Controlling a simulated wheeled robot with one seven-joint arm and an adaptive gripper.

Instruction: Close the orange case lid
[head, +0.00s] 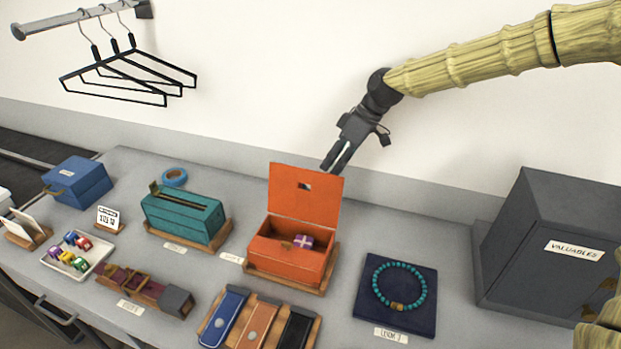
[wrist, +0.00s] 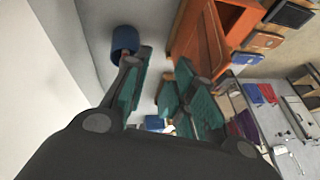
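The orange case (head: 288,264) stands on a wooden base with its lid (head: 305,196) raised upright at the back. Inside it lies a purple item with a pale cross (head: 303,241). The case also shows at the top of the wrist view (wrist: 207,38). My gripper (head: 332,166) is above and behind the lid, near its top edge, pointing down; I cannot tell from the head view whether it touches. In the wrist view its fingers (wrist: 164,62) are apart with nothing seen between them, and the case is beyond the right finger.
A teal slotted box (head: 184,215) stands left of the case. Coloured pouches (head: 259,322) lie in front. A dark blue round object (wrist: 125,39) is near the left finger.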

